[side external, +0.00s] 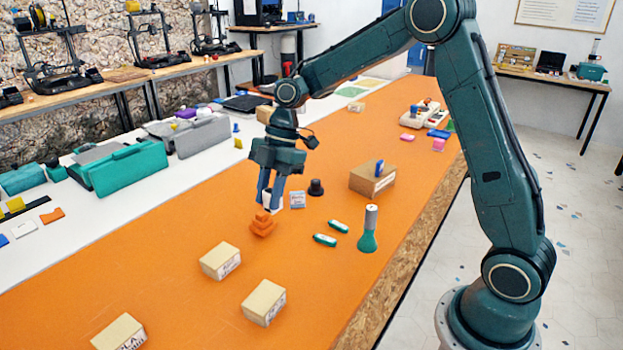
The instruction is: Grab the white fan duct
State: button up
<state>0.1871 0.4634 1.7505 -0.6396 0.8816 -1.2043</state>
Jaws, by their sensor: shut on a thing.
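My gripper (268,203) points down over the orange table, its two blue fingers shut on the white fan duct (275,204). Only a small part of the white fan duct shows, between and below the fingertips. An orange stepped part (263,226) stands just in front of it and hides its lower edge. I cannot tell whether the duct touches the table or the orange part.
Close on the right are a small pale labelled box (298,200) and a black knob-like part (316,187). Tan boxes (220,260) stand in front.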

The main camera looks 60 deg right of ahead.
jog(key=shift+r, duration=0.7)
